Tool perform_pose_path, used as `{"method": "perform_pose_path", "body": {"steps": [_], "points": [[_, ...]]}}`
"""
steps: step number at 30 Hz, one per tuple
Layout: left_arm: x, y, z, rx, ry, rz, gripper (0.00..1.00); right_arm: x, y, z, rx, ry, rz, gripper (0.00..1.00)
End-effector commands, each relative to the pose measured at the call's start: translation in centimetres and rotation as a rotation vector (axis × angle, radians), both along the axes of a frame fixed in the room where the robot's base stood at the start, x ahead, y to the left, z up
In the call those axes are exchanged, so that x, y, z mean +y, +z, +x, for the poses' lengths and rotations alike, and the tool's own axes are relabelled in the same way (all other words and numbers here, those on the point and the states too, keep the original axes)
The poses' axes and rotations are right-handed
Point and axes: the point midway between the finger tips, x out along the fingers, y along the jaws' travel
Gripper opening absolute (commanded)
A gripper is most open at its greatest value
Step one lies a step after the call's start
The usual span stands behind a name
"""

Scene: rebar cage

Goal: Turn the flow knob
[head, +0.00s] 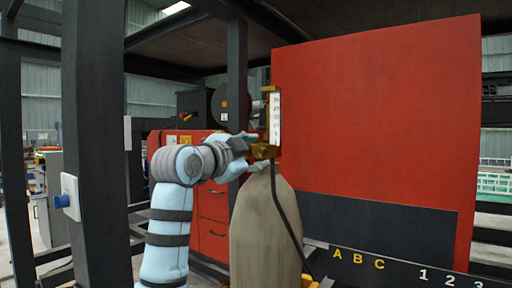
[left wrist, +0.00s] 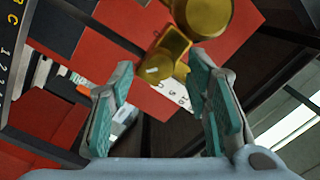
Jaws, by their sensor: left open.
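A tan gas cylinder (head: 265,230) stands upright in the head view. A brass valve body (head: 263,151) sits on its top, with a white scaled flow gauge (head: 275,118) rising above it. In the left wrist view the brass fitting (left wrist: 170,50) shows beyond the fingers, with a small pale-tipped knob (left wrist: 153,71) on it and a large round brass part (left wrist: 203,15) above. My left gripper (head: 254,150) is open at the brass fitting, and its teal-padded fingers (left wrist: 162,72) spread either side of the knob. I cannot tell whether they touch it. My right gripper is out of view.
A large red panel (head: 375,120) stands right behind the cylinder. A black hose (head: 284,215) hangs down the cylinder's front. A dark post (head: 95,150) stands at the left, and a lettered dark rail (head: 400,268) runs along the lower right. Red drawers (head: 213,205) are behind my arm.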

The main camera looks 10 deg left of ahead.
Motion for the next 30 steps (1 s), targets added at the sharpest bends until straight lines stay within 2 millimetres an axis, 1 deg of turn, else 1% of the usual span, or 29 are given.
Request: {"method": "perform_pose_path", "body": {"steps": [1, 4, 11, 12, 19, 30], "points": [[-0.20, 0.13, 0.50, 0.002, 0.000, 0.000, 0.44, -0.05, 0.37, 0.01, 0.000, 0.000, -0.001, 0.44], [-0.39, 0.00, 1.09, 0.002, 0.000, -0.001, 0.44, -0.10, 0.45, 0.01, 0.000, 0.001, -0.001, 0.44], [-0.40, -0.11, 1.20, 0.001, 0.001, -0.001, 0.44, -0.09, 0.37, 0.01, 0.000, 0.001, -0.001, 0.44], [-0.40, -0.11, 1.20, 0.001, 0.001, -0.001, 0.38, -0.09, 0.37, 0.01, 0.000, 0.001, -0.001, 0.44], [-0.38, -0.11, 1.18, 0.001, 0.001, -0.001, 0.01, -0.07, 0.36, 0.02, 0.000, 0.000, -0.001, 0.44], [-0.38, -0.08, 1.19, 0.017, 0.000, -0.037, 0.00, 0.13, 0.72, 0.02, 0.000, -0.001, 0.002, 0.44]]}}
